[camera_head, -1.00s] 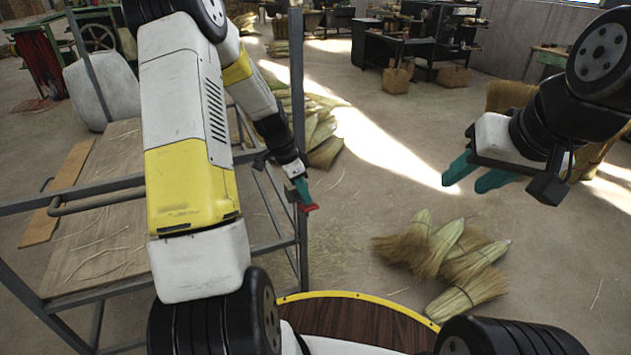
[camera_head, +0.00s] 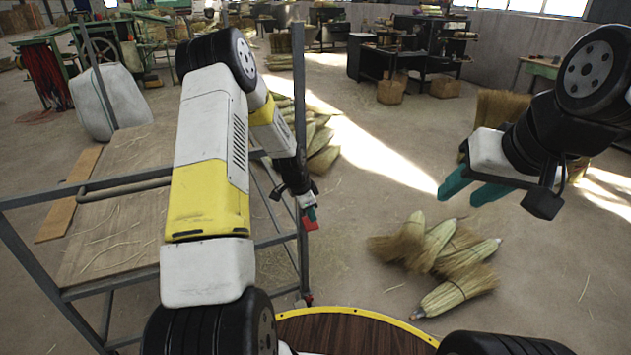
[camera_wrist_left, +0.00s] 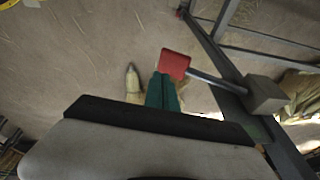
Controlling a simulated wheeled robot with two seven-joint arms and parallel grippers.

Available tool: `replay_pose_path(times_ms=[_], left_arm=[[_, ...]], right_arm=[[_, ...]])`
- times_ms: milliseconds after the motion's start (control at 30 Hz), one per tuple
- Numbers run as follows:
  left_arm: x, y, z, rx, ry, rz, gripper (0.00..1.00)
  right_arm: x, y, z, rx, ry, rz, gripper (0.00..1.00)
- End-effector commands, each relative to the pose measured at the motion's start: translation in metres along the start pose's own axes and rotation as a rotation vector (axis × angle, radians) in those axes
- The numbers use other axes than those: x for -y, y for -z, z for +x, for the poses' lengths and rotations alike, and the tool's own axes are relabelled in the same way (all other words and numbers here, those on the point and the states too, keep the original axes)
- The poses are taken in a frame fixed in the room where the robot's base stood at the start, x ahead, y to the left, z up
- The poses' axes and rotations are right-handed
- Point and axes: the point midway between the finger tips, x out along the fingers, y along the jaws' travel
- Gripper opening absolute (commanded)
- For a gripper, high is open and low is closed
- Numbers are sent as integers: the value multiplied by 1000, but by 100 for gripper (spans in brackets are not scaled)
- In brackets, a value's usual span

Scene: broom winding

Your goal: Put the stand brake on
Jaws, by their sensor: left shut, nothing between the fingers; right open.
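The stand (camera_head: 302,150) is a grey metal frame on the left with a wooden board on it. A red pad (camera_head: 311,223) shows beside its near right post. In the left wrist view the red pad (camera_wrist_left: 174,64) sits on a thin rod from a grey block (camera_wrist_left: 264,94) at the post; it looks like the brake lever. My left gripper (camera_head: 309,211) is shut and empty, its teal fingertips (camera_wrist_left: 162,84) right beside the pad; I cannot tell whether they touch. My right gripper (camera_head: 465,190) is open and empty, in the air at the right.
Broom bundles (camera_head: 440,260) lie on the floor right of the stand, and more (camera_head: 318,140) lie behind it. A round wooden top with a yellow rim (camera_head: 345,310) is close in front. A white sack (camera_head: 112,100) stands at the far left. Open floor lies between.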

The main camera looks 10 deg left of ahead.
Motion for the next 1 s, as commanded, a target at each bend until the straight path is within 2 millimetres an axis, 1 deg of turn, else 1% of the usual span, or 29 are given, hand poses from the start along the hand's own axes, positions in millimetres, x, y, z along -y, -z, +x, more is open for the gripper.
replay_pose_path(times_ms=[33, 200, 400, 633, 1000], left_arm=[[-1, -2, 7, 0, -2, 0, 0], [-3, -6, 22, 0, -1, 1, 0], [-3, -10, 35, 0, -1, -1, 0], [-2, -12, 41, 0, 0, 0, 0], [-4, -14, 44, 2, -3, -1, 0]], right_arm=[[0, 0, 0, 0, 0, 0, 41], [0, 0, 0, 0, 0, 0, 41], [0, 0, 0, 0, 0, 0, 41], [0, 0, 0, 0, 0, 0, 41], [0, 0, 0, 0, 0, 0, 41]])
